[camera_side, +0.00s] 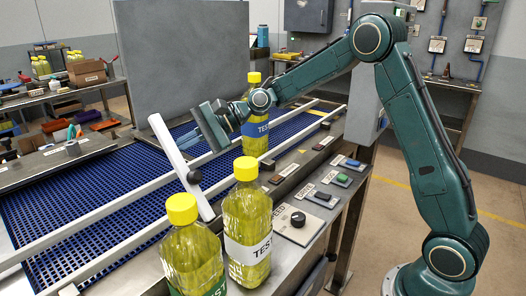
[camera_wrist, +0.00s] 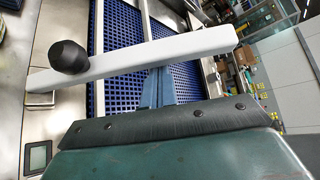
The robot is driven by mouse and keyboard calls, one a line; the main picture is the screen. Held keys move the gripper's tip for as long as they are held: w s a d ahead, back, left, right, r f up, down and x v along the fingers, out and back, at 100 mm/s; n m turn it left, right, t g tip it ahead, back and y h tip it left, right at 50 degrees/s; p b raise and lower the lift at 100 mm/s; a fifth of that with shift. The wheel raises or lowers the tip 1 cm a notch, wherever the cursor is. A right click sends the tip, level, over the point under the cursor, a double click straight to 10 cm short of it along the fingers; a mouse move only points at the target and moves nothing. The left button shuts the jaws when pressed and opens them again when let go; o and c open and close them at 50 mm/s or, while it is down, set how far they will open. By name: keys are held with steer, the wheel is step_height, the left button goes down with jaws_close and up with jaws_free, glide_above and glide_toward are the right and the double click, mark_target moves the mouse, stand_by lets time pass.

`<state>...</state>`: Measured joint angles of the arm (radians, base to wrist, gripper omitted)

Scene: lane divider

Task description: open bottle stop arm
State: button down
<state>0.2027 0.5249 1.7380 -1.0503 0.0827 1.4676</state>
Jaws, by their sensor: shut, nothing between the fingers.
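The stop arm (camera_side: 176,158) is a white bar with a black knob, lying at an angle across the blue mesh conveyor (camera_side: 90,190). In the wrist view the bar (camera_wrist: 140,62) crosses the picture, with its black knob (camera_wrist: 69,56) at the left. My gripper (camera_side: 187,139) is shut and empty, just right of the bar in the side view. Its blue fingers (camera_wrist: 158,84) reach up to the bar's near side in the wrist view; I cannot tell whether they touch it. Yellow-capped bottles stand in front (camera_side: 248,225), (camera_side: 193,262) and behind my gripper (camera_side: 258,138).
White guide rails (camera_side: 95,228) run along the conveyor. A control panel with a dark round knob (camera_side: 298,219) and a green button (camera_side: 342,178) is at the front right. A large grey panel (camera_side: 185,60) stands behind. A cluttered bench (camera_side: 60,95) is at the back left.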

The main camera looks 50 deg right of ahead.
mark_target(176, 145)
steer(key=shift+s+r+n+t+y, duration=0.15)
steer(key=shift+s+r+n+t, duration=0.3)
steer(key=shift+s, duration=0.3)
steer(key=shift+s+r+n+t+y, duration=0.15)
steer(key=shift+s+r+n+t, duration=0.15)
steer(key=shift+s+r, duration=0.3)
steer(key=s, duration=0.1)
steer(key=s+r, duration=0.1)
steer(key=s, duration=0.1)
steer(key=shift+w+t, duration=0.1)
steer(key=shift+t, duration=0.15)
steer(key=w, duration=0.3)
steer(key=shift+w+d+f, duration=0.2)
steer(key=shift+d+f, duration=0.15)
steer(key=shift+f, duration=0.05)
steer(key=v, duration=0.9)
steer(key=shift+s+f, duration=0.25)
steer(key=shift+f, duration=0.1)
